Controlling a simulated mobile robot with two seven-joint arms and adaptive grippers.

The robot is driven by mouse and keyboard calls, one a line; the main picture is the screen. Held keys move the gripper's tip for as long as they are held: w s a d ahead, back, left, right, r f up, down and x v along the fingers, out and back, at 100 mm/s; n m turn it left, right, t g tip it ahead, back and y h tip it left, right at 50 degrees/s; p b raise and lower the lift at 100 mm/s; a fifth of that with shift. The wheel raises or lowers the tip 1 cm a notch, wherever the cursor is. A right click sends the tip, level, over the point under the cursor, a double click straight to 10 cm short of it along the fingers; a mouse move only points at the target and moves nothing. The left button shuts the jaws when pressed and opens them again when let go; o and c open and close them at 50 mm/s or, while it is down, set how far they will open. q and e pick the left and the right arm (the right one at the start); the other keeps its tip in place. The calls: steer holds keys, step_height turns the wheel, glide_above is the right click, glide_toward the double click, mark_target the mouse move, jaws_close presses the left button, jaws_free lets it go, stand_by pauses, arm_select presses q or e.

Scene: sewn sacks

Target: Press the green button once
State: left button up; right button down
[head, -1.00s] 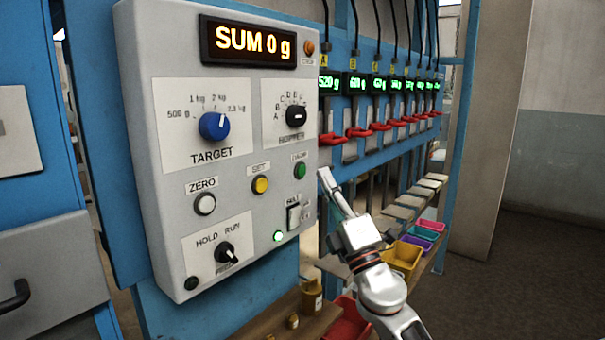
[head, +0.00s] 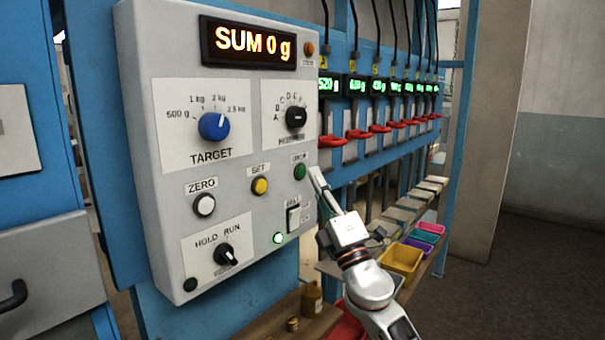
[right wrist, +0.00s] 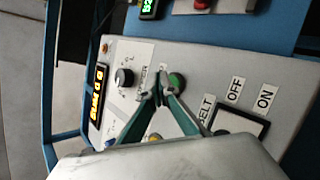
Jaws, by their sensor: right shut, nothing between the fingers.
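The green button (head: 299,172) is a small round button on the right side of the grey control panel (head: 170,190), under a small label. It also shows in the right wrist view (right wrist: 177,82). My right gripper (head: 315,172) is shut and empty, its tips just right of the green button in the head view. A small gap shows; the distance in depth is hard to tell. My left gripper is not in view.
Close by are a yellow button (head: 260,186), a black selector knob (head: 296,117), a belt switch (head: 293,217) and a lit green lamp (head: 278,238). The display (head: 248,42) reads SUM 0 g. Red-levered hoppers (head: 358,133) line the right; coloured bins (head: 401,258) stand below.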

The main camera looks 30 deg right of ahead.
steer(key=shift+w, duration=0.1)
stand_by(0.7)
steer(key=shift+w+a, duration=0.2)
steer(key=shift+w, duration=0.15)
steer(key=shift+w+a+b, duration=0.1)
steer(key=shift+w+b, duration=0.2)
steer(key=shift+w, duration=0.05)
stand_by(0.8)
steer(key=shift+s, duration=0.1)
steer(key=shift+s+d, duration=0.3)
steer(key=shift+s, duration=0.45)
steer(key=s, duration=0.1)
steer(key=s+d+p, duration=0.1)
steer(key=s, duration=0.1)
steer(key=s+d, duration=0.1)
steer(key=shift+s, duration=0.25)
stand_by(0.9)
